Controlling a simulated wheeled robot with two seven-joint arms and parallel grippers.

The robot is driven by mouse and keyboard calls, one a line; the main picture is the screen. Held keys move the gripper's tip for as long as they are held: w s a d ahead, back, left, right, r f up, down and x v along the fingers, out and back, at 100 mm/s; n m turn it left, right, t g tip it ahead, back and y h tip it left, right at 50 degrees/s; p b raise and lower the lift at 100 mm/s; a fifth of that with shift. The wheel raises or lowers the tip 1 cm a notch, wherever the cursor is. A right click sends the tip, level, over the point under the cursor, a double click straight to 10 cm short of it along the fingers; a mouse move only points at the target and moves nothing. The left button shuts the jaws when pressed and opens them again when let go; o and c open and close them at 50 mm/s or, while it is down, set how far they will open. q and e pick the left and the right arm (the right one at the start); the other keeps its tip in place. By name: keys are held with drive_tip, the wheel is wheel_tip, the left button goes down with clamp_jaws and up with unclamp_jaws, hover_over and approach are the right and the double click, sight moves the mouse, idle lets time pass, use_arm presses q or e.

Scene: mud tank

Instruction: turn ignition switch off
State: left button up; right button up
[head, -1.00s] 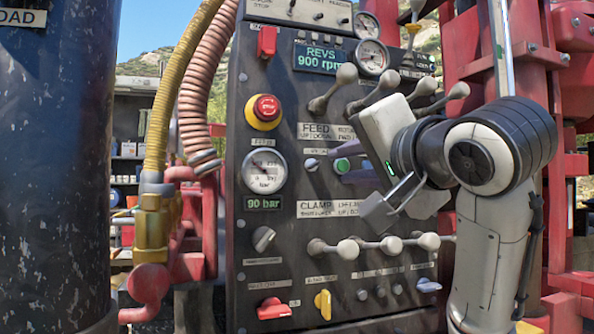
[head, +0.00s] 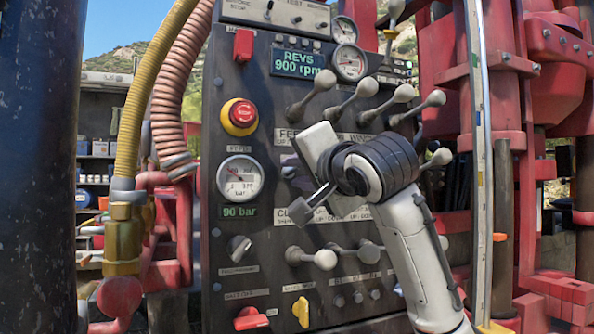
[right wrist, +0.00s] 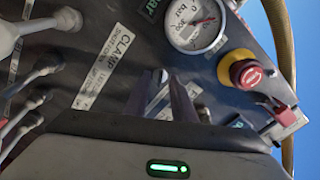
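The control panel (head: 222,160) fills the middle of the head view. I cannot read which control is the ignition switch. A grey rotary knob (head: 239,248) sits under the 90 bar display, with a red switch (head: 250,319) and a yellow switch (head: 301,311) lower down. A small blue-grey knob (head: 289,172) shows just left of my right gripper (head: 296,190), which is in front of the panel's FEED and CLAMP rows. My left gripper is not in view.
A red emergency button (head: 241,114) and a pressure gauge (head: 240,177) are left of my right gripper. Several ball-ended levers (head: 313,95) stick out above it, and more (head: 312,257) below. Hoses (head: 140,100) run along the panel's left side.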

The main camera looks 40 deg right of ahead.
drive_tip(key=shift+c, duration=0.3)
clamp_jaws()
drive_tip(key=shift+n, duration=0.4)
drive_tip(key=n+p, duration=0.2)
drive_tip(key=n, duration=0.1)
drive_tip(key=shift+n, duration=0.3)
drive_tip(key=n+p, duration=0.1)
drive_tip(key=n, duration=0.1)
drive_tip(key=shift+n, duration=0.4)
drive_tip(key=n+p, duration=0.2)
drive_tip(key=n, duration=0.2)
drive_tip(key=shift+n, duration=0.4)
drive_tip(key=shift+p, duration=0.3)
drive_tip(key=shift+o, duration=0.3)
unclamp_jaws()
